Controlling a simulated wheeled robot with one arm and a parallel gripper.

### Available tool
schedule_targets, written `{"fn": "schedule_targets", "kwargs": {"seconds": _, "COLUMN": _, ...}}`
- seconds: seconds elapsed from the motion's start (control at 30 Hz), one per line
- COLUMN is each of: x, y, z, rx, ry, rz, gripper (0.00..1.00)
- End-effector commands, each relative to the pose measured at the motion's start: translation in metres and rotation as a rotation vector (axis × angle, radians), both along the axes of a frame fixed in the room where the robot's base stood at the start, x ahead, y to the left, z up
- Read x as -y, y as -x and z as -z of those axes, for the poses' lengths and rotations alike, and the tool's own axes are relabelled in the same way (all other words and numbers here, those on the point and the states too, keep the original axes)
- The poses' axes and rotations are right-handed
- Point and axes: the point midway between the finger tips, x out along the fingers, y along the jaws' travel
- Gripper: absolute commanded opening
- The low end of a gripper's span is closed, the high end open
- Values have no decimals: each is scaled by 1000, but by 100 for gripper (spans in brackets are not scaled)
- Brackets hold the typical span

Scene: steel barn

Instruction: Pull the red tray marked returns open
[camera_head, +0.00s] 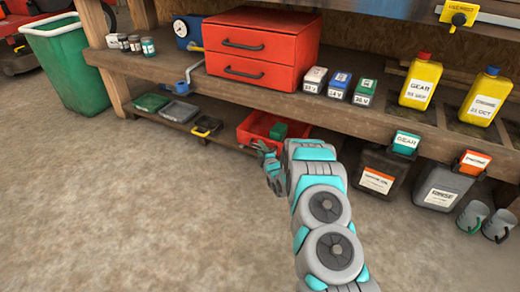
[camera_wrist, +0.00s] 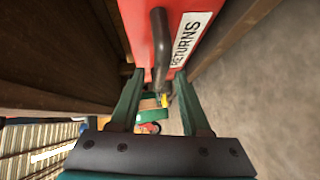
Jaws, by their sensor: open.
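The red tray (camera_head: 254,124) sits on the low shelf under the bench, with a green block (camera_head: 278,130) in it. In the wrist view the tray's red front (camera_wrist: 138,28) fills the top middle, with a white label (camera_wrist: 190,40) reading RETURNS. A dark bar handle (camera_wrist: 159,42) stands off that front. My gripper (camera_wrist: 158,78) is open, its two green fingers on either side of the lower end of the handle; I cannot tell if they touch it. In the head view my gripper (camera_head: 267,160) is just in front of the tray, and my arm hides the tray's right side.
Green and grey trays (camera_head: 180,111) and a black-and-yellow item (camera_head: 206,127) share the low shelf on the left. Dark jugs (camera_head: 380,173) stand under the bench at right. A red two-drawer chest (camera_head: 262,47) is on the bench above. The concrete floor (camera_head: 130,210) in front is clear.

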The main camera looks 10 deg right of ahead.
Motion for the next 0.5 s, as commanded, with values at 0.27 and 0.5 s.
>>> {"fn": "schedule_targets", "kwargs": {"seconds": 0.27, "x": -2, "y": -13, "z": 1, "rx": 0, "ry": 0, "rz": 1, "gripper": 47}}
{"fn": "schedule_targets", "kwargs": {"seconds": 0.5, "x": -2, "y": -13, "z": 1, "rx": 0, "ry": 0, "rz": 1, "gripper": 39}}
